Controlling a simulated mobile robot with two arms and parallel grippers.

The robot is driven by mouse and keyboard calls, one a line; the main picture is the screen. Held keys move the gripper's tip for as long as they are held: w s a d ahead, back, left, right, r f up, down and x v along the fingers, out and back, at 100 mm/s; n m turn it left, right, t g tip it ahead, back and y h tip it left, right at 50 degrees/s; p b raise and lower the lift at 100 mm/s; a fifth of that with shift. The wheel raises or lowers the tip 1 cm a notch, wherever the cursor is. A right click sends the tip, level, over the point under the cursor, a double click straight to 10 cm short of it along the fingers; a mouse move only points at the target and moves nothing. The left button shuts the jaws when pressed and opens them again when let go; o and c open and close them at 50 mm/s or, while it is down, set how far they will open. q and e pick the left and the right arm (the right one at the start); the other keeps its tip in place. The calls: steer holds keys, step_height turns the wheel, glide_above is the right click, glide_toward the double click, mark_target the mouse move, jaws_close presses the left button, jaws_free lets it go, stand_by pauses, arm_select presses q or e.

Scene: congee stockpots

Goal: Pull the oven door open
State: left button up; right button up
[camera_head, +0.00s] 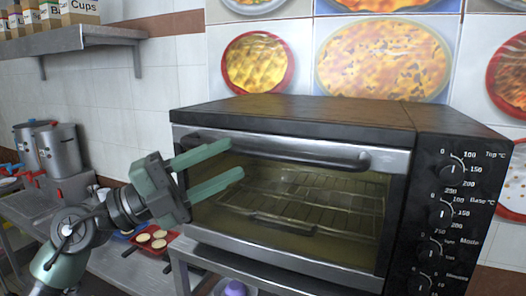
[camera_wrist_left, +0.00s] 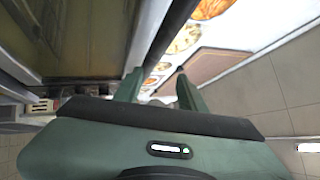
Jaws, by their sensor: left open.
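The oven (camera_head: 300,115) is a black and steel box on a stand, and its glass door (camera_head: 300,215) looks shut. Its dark bar handle (camera_head: 310,154) runs along the top of the door. My left gripper (camera_head: 236,159) is open at the left part of the handle, with its upper finger overlapping the bar in the head view. In the left wrist view the handle (camera_wrist_left: 168,32) shows as a dark bar reaching down toward the gap between the open fingers (camera_wrist_left: 158,78). I cannot tell whether they touch it. My right gripper is not in view.
Control knobs (camera_head: 442,213) line the oven's right side. A red tray with round pale items (camera_head: 152,239) lies below my left arm. Steel pots (camera_head: 60,150) stand at the far left under a wall shelf (camera_head: 70,41). A purple-topped item (camera_head: 235,288) sits below the oven.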

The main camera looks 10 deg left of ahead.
mark_target(256, 154)
arm_select(q)
steer(key=shift+w+m+g+y+p, duration=0.25)
steer(key=shift+m+g+y, duration=0.3)
steer(key=shift+y, duration=0.45)
steer(key=p+x, duration=0.3)
steer(key=x, duration=0.3)
steer(key=shift+d, duration=0.1)
steer(key=shift+w+d+p, duration=0.25)
steer(key=shift+d+p, duration=0.1)
steer(key=shift+d, duration=0.1)
steer(key=shift+f, duration=0.1)
jaws_close()
